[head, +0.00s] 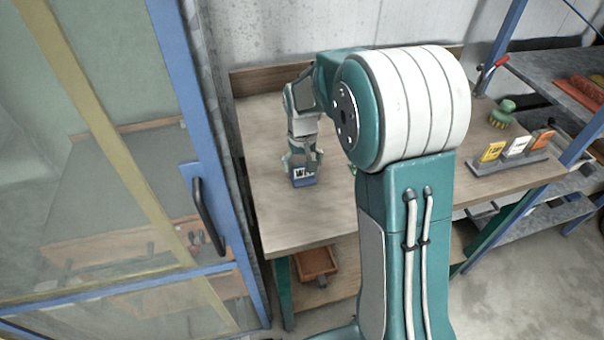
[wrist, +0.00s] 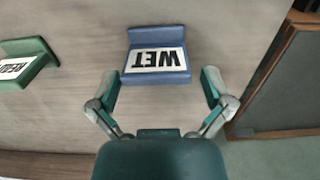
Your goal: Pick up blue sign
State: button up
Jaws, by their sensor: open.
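The blue sign (wrist: 157,40) lies on the wooden table in the wrist view, with a white label reading "WET" that appears upside down there. It also shows in the head view (head: 304,182), partly covered by my gripper. My gripper (wrist: 164,76) is open, with one finger on each side of the sign's near edge and gaps to both sides. In the head view my gripper (head: 302,160) is low over the table at the sign. I cannot tell whether the fingers touch the table.
A green sign (wrist: 25,65) lies left of the blue one in the wrist view. A rack of yellow, white and orange cards (head: 512,158) and a green brush (head: 502,112) stand on the table's right. A blue-framed door (head: 205,150) stands close on the left.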

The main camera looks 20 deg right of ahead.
aim_at(304, 178)
jog(key=shift+d+f, duration=0.2)
jog(key=shift+f, duration=0.7)
jog(key=shift+d+f, duration=0.15)
jog(key=shift+f, duration=0.7)
jog(key=shift+a, duration=0.15)
jog(key=c, duration=0.8)
